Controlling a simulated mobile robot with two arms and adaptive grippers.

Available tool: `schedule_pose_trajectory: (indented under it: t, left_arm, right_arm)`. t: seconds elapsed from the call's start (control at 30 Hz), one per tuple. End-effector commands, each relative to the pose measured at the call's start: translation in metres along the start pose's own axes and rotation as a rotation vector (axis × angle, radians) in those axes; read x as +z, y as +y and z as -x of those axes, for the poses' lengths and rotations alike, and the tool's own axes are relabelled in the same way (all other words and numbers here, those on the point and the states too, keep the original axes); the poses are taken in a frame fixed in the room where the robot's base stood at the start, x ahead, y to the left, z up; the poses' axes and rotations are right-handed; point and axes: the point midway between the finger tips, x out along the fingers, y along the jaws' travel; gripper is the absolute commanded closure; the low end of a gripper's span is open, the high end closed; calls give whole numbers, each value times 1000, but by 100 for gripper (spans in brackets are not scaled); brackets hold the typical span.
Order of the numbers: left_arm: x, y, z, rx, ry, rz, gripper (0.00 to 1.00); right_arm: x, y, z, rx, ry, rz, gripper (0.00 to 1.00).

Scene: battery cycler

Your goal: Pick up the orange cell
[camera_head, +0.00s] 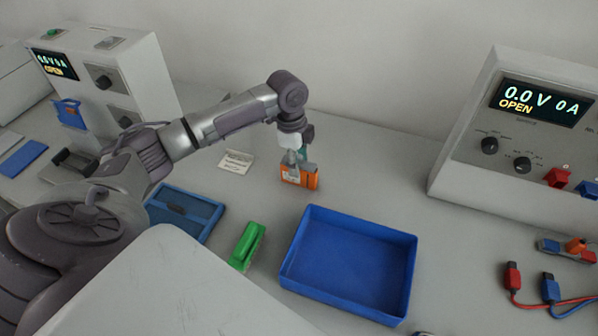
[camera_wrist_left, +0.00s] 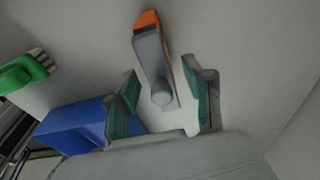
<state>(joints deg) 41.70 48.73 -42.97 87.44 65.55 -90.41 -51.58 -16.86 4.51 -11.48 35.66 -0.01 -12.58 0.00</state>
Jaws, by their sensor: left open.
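The orange cell (camera_head: 311,180) stands on the grey bench behind the blue tray in the head view. In the left wrist view the cell (camera_wrist_left: 149,20) shows an orange end and a grey face with a round knob. My left gripper (camera_head: 297,160) is directly at the cell, pointing down, and partly covers it. In the left wrist view my left gripper (camera_wrist_left: 168,95) is open, with a green-padded finger on each side of the cell's near end. I cannot tell whether the fingers touch it. My right gripper is not in view.
An empty blue tray (camera_head: 350,307) lies in front of the cell. A green block (camera_head: 246,246) and a blue shallow holder (camera_head: 207,209) are to its left, with a small card (camera_head: 236,160) behind. A cycler (camera_head: 520,140) reading 0.0 V, OPEN stands right, near red and blue leads (camera_head: 512,275).

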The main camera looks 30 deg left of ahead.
Motion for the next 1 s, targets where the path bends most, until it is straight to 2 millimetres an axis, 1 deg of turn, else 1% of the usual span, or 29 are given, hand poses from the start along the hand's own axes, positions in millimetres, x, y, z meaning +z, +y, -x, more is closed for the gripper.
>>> schedule_pose_trajectory:
  t: [0.03, 0.07, 0.1, 0.2, 0.3, 0.47, 0.5, 0.77, 0.8, 1.0]
  left_arm:
    - [-1, 0, -6, 5, -1, 2, 48]
    - [-1, 0, -10, 5, -1, 0, 48]
    - [-1, 0, -18, 5, 0, 0, 48]
    - [0, 0, -29, 1, -1, 1, 48]
    - [0, 0, -34, 0, -1, 0, 48]
    - [0, 0, -35, 0, -1, -1, 48]
    - [0, 0, -35, 0, -1, -1, 50]
    - [0, 0, -34, 0, -1, -1, 93]
    - [0, 0, -34, 0, -1, -1, 100]
    - [0, -1, -33, -2, 0, -1, 100]
  right_arm:
    - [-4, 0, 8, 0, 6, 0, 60]
    - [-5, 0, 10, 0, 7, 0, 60]
    - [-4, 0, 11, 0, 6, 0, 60]
    - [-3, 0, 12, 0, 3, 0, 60]
    - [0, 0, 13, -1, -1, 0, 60]
    - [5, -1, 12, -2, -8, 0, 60]
    - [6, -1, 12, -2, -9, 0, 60]
    - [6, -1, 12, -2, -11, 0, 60]
    - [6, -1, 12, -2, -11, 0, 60]
    - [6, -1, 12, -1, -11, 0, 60]
